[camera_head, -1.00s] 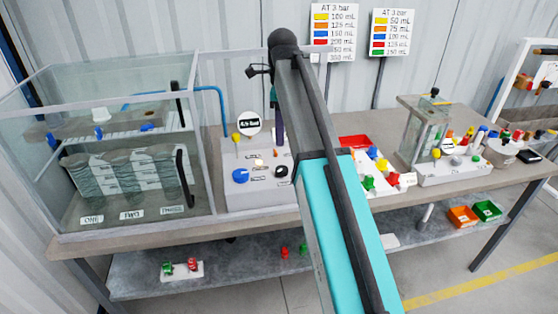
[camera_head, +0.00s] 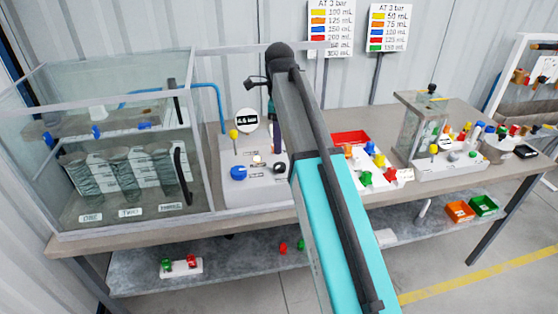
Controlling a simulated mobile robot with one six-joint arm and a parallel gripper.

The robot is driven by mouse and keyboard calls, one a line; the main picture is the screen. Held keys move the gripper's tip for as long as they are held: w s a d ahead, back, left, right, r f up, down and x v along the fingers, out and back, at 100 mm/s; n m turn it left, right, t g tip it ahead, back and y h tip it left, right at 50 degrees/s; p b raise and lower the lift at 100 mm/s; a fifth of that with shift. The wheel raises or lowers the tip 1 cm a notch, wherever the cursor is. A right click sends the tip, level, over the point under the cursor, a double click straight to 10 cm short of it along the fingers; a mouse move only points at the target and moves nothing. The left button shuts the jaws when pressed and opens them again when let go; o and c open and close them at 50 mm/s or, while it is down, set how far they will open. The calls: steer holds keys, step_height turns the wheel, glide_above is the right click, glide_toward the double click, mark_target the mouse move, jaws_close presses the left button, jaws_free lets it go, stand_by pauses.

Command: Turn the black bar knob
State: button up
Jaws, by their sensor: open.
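The black bar knob (camera_head: 280,168) is on the light control panel (camera_head: 245,195), at its right side, partly hidden by my arm. A blue knob (camera_head: 238,172) and a yellow-tipped lever (camera_head: 234,134) are on the same panel, to its left. A round white gauge (camera_head: 246,120) stands behind them; its small reading is hard to make out. My gripper (camera_head: 277,146) shows as a dark shape just above the black knob, beside my arm. It is open; its fingertips are mostly hidden, so I cannot tell whether they touch the knob.
A glass tank (camera_head: 110,150) with labelled cylinders stands left of the panel. To the right are a red tray (camera_head: 352,138), coloured fittings (camera_head: 372,165) and a second clear apparatus (camera_head: 422,130). A lower shelf (camera_head: 225,268) holds small parts. The wall stands close behind.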

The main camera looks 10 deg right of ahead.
mark_target(279, 165)
steer(key=shift+f+p, duration=0.8)
steer(key=shift+f, duration=3.9)
steer(key=c, duration=1.1)
steer(key=shift+o, duration=0.2)
